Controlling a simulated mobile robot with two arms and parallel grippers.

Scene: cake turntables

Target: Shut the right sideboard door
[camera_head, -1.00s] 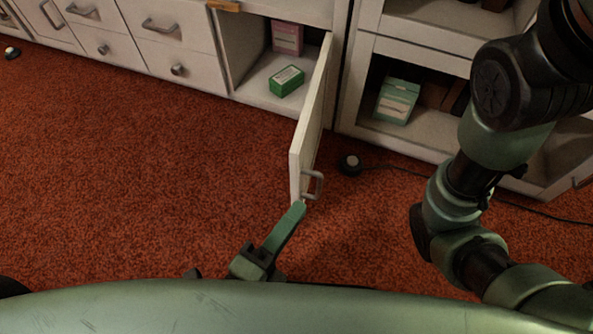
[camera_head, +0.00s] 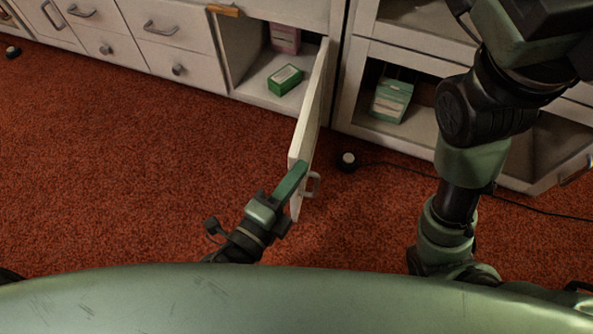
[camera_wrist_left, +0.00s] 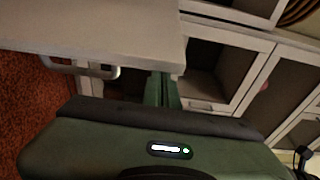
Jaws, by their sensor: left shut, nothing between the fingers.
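The white right sideboard door (camera_head: 308,120) stands wide open, jutting from the cabinet toward me. Its metal handle (camera_head: 314,185) is on its right face near the free edge. The door (camera_wrist_left: 100,25) and handle (camera_wrist_left: 85,68) also show in the left wrist view. My left gripper (camera_head: 299,169) is shut and empty. Its green fingers overlap the door's free edge in the head view, left of the handle. In the left wrist view the fingers (camera_wrist_left: 162,90) are beside the door's end; I cannot tell whether they touch it. My right gripper is out of view.
The open compartment holds a green box (camera_head: 285,79) and a pink box (camera_head: 285,37). A teal box (camera_head: 391,100) sits in the cabinet to the right. A small black round object (camera_head: 347,161) with a cable lies on the red carpet (camera_head: 130,170). The carpet left of the door is clear.

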